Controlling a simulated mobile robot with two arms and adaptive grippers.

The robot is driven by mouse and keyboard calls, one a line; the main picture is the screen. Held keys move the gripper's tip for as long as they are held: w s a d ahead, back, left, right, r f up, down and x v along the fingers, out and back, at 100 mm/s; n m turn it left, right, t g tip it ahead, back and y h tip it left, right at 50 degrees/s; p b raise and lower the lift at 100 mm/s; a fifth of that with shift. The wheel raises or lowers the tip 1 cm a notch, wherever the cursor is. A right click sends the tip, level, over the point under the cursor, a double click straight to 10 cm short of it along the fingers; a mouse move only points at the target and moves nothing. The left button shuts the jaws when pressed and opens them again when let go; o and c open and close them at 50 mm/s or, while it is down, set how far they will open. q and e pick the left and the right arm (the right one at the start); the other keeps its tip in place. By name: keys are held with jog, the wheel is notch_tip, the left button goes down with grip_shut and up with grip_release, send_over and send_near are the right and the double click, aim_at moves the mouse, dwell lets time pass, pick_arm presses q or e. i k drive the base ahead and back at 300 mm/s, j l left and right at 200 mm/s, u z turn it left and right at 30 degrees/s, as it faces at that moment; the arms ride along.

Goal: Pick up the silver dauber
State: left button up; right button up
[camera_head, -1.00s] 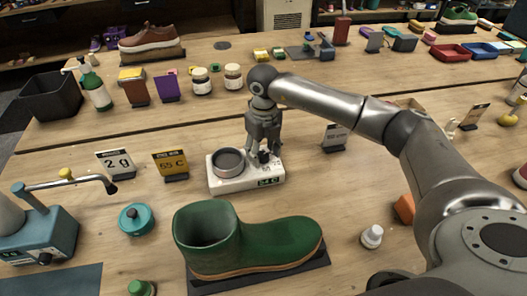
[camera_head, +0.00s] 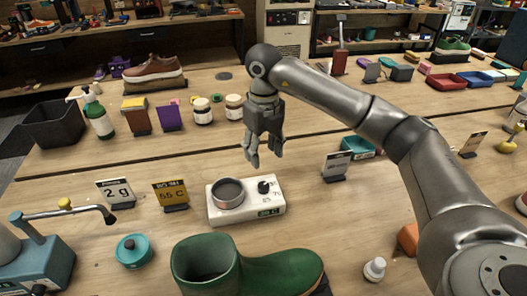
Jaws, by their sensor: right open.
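My right gripper (camera_head: 265,160) is open and empty. It hangs fingers down above the wooden table, just behind a small white appliance. The appliance (camera_head: 263,210) bears a round grey metal pot (camera_head: 228,193) on its left, a black knob (camera_head: 263,187) on its right and a green display in front. I cannot make out a silver dauber for certain anywhere in the head view. My left gripper is out of view.
A green boot (camera_head: 285,272) stands in front of the appliance. A "2 g" card (camera_head: 117,192) and a yellow "65 C" card (camera_head: 171,194) stand to its left. A teal tray (camera_head: 358,148) lies at right. Jars (camera_head: 203,110) stand behind.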

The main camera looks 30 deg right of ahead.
aim_at(374, 271)
jog(key=k, duration=2)
